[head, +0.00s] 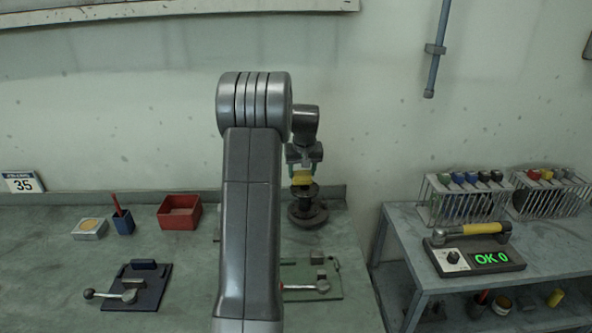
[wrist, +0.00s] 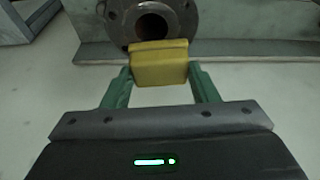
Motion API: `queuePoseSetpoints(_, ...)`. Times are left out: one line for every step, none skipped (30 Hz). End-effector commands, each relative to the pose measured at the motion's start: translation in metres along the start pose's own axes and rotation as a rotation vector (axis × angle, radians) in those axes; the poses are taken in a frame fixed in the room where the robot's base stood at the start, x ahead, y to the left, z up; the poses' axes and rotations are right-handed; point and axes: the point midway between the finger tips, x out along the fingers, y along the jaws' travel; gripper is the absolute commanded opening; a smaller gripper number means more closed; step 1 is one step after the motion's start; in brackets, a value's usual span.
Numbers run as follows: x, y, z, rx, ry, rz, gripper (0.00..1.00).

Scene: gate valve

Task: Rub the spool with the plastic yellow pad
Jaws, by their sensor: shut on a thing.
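The yellow pad (wrist: 158,64) is held between the two green fingers of my gripper (wrist: 160,78) in the wrist view. In the head view the pad (head: 301,178) shows just above the spool, with my gripper (head: 303,168) over it. The spool (head: 307,209) is a dark flanged metal piece standing on the bench near its back edge. In the wrist view the spool's round flange (wrist: 152,20) with a central bore lies just beyond the pad. The pad overlaps the flange's near edge in this view; I cannot tell if they touch. My arm hides part of the bench.
A blue fixture (head: 137,286) and a green plate (head: 312,281) lie nearer. A side table (head: 545,240) at right holds racks and a device reading "OK 0".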

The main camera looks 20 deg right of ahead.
Motion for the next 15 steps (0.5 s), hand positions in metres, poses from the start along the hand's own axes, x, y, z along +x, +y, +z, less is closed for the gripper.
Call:
queuePoseSetpoints(0.0, 0.003, 0.0, 0.001, -0.002, 0.0, 0.35)
queuePoseSetpoints(0.001, 0.004, 0.001, 0.001, -0.002, 0.0, 0.35)
queuePoseSetpoints(0.001, 0.004, 0.001, 0.001, -0.002, -0.001, 0.35)
queuePoseSetpoints(0.001, 0.005, 0.001, 0.001, -0.002, -0.001, 0.35)
queuePoseSetpoints(0.001, 0.006, 0.001, 0.001, -0.002, -0.001, 0.35)
queuePoseSetpoints(0.001, 0.007, 0.001, 0.001, -0.002, -0.001, 0.35)
queuePoseSetpoints(0.001, 0.009, 0.0, 0.002, -0.002, 0.0, 0.35)
queuePoseSetpoints(0.0, 0.011, 0.0, 0.002, -0.003, 0.0, 0.35)
queuePoseSetpoints(0.0, 0.015, 0.0, 0.002, -0.002, 0.0, 0.35)
queuePoseSetpoints(0.0, 0.017, 0.0, 0.002, -0.002, 0.0, 0.35)
queuePoseSetpoints(0.0, 0.02, 0.0, 0.002, -0.002, 0.0, 0.35)
queuePoseSetpoints(0.0, 0.023, -0.001, 0.003, -0.002, -0.001, 0.35)
queuePoseSetpoints(0.0, 0.026, -0.001, 0.003, -0.002, -0.001, 0.35)
queuePoseSetpoints(0.0, 0.029, -0.001, 0.003, -0.002, -0.001, 0.35)
queuePoseSetpoints(0.0, 0.032, -0.001, 0.003, -0.002, -0.001, 0.35)
